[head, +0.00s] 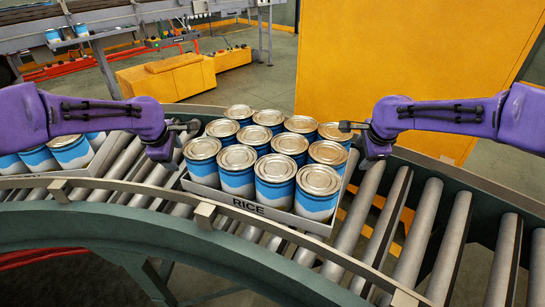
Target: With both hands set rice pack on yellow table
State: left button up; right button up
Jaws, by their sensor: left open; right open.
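The rice pack (263,212) is a shallow grey tray marked RICE, full of blue and white cans with metal lids. It sits on the curved roller conveyor in the middle of the head view. My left gripper (187,130) is open at the pack's left side, beside the cans. My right gripper (350,131) is open at the pack's right side, close to the cans. I cannot tell whether either one touches the pack. A large yellow panel (395,45) stands behind the conveyor; whether it is part of the yellow table is unclear.
Another pack of blue cans (70,150) is on the rollers at the left, partly behind my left arm. A guard rail (130,190) runs along the conveyor's near side. Bare rollers (420,235) lie to the right. A low yellow block (165,77) stands on the floor behind.

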pick_arm(q)
jog(key=x, duration=0.3)
jog(key=shift+s, duration=0.1)
pick_arm(e)
jog(key=x, duration=0.2)
jog(key=shift+w+f, duration=0.2)
jog(key=shift+f, duration=0.15)
pick_arm(q)
jog(key=shift+d+r, duration=0.1)
jog(key=shift+d, duration=0.35)
pick_arm(e)
jog(key=shift+w+a, duration=0.1)
jog(key=shift+a, duration=0.35)
pick_arm(q)
jog(key=shift+d, duration=0.2)
pick_arm(e)
jog(key=shift+a, duration=0.2)
pick_arm(q)
jog(key=shift+s+d+r, duration=0.1)
jog(key=shift+r, duration=0.05)
pick_arm(e)
jog(key=shift+s+a+r, duration=0.1)
jog(key=shift+s+r, duration=0.05)
jog(key=shift+s, duration=0.1)
jog(key=shift+w, duration=0.1)
